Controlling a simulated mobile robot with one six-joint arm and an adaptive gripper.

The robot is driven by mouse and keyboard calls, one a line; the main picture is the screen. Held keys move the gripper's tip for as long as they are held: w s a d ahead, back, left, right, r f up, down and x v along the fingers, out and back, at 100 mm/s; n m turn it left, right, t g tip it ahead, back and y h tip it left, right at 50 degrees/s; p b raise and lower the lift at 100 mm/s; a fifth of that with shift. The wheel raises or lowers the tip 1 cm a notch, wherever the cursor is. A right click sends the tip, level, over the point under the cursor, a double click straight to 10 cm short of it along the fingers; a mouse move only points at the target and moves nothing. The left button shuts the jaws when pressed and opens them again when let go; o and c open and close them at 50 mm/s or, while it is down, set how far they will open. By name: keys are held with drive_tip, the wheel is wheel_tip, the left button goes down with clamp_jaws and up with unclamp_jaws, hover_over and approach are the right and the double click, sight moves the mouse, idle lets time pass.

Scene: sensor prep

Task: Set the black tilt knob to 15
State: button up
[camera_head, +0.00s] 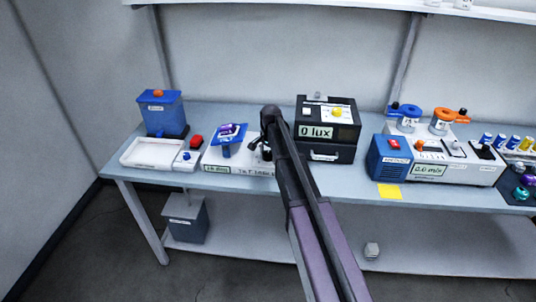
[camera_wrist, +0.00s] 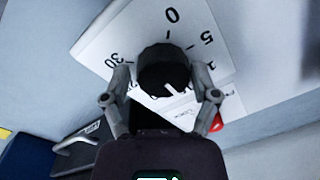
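The black tilt knob (camera_wrist: 163,66) shows in the wrist view on a white panel, with a white pointer line on its face toward the lower right. Dial numbers 0, 5 and 30 are readable around it; others are covered. My gripper (camera_wrist: 165,76) has its two fingers on either side of the knob, seemingly with small gaps, so it looks open. In the head view, the white tilt unit (camera_head: 240,172) carries a tilted blue plate (camera_head: 227,133) and a small green display too small to read surely. My arm and gripper hide the knob there.
A black box reading 0 lux (camera_head: 327,152) stands just right of my arm. A blue dispenser (camera_head: 162,113) and white tray (camera_head: 152,153) are on the left. A blue-and-white mixer unit (camera_head: 440,170) stands right, near a yellow note (camera_head: 389,191). A red button (camera_wrist: 216,124) is close to the right finger.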

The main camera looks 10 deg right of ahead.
sight(268, 152)
drive_tip(key=shift+o, duration=0.4)
drive_tip(key=shift+w, duration=0.1)
drive_tip(key=shift+n, duration=0.5)
drive_tip(key=n, duration=1.2)
drive_tip(key=shift+d+g, duration=0.1)
drive_tip(key=shift+g, duration=0.2)
drive_tip(key=n, duration=0.7)
drive_tip(key=shift+w, duration=0.1)
drive_tip(key=n, duration=0.6)
drive_tip(key=shift+n+g, duration=0.3)
drive_tip(key=shift+n, duration=0.1)
drive_tip(key=shift+r+p, duration=0.4)
wheel_tip(268, 152, up, 13)
drive_tip(key=p, duration=1.3)
drive_tip(key=s+f+m+b, duration=0.4)
drive_tip(key=s+m, duration=0.1)
drive_tip(key=s, duration=0.4)
drive_tip(key=s+f+m+b, duration=0.5)
drive_tip(key=s+m, duration=0.1)
drive_tip(key=s, duration=0.4)
drive_tip(key=s+f+m+b, duration=0.4)
drive_tip(key=s+m, duration=0.1)
drive_tip(key=s, duration=0.5)
drive_tip(key=shift+s+f+t, duration=0.15)
drive_tip(key=shift+f+t, duration=0.05)
drive_tip(key=shift+t, duration=0.2)
